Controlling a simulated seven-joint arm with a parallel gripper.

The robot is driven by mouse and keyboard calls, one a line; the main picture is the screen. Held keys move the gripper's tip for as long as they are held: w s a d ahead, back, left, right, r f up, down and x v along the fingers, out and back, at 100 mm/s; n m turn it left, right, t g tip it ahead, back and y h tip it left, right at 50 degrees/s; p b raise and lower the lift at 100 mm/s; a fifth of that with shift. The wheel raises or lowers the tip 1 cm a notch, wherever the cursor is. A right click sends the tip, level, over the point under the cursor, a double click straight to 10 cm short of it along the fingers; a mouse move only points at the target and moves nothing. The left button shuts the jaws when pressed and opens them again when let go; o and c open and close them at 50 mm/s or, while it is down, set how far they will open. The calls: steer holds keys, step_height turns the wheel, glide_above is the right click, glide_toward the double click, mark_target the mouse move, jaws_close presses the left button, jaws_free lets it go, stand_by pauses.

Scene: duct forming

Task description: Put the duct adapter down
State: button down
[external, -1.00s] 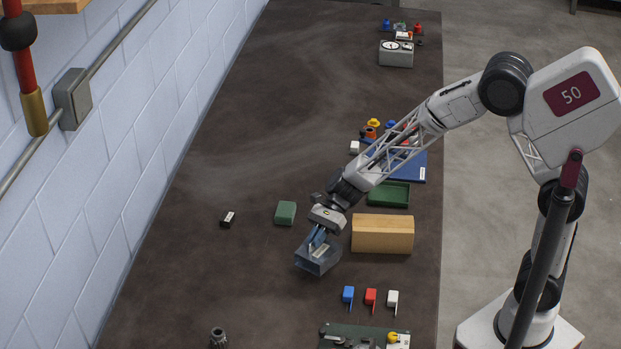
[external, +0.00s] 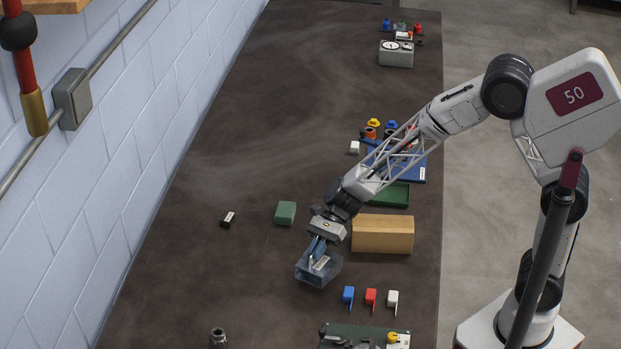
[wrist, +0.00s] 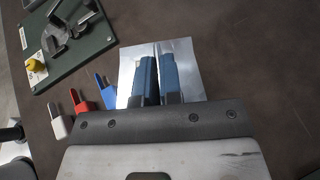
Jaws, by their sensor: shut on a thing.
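The duct adapter (external: 318,271) is a grey-blue sheet-metal piece with slanted sides. It is at or just above the dark table, left of the wooden block; whether it touches the table I cannot tell. My gripper (external: 319,254) points down at it, its blue fingers shut on its metal wall. In the wrist view the adapter (wrist: 190,60) shows as bright metal around and beyond the blue fingers (wrist: 157,75). Its underside is hidden.
A wooden block (external: 382,234) stands close to the right. Blue (external: 348,295), red (external: 371,297) and white (external: 392,298) clips lie in front. A green fixture board (external: 350,335) is at the near edge. A green block (external: 285,212) lies behind left. The table to the left is mostly clear.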

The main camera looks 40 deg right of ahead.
steer(key=w+a+f, duration=0.1)
steer(key=w+a, duration=0.9)
steer(key=shift+w+a+f, duration=0.2)
steer(key=shift+w+a, duration=0.05)
steer(key=shift+a, duration=0.1)
steer(key=shift+f, duration=1.75)
steer(key=shift+f, duration=0.1)
steer(key=c, duration=1.3)
jaws_free()
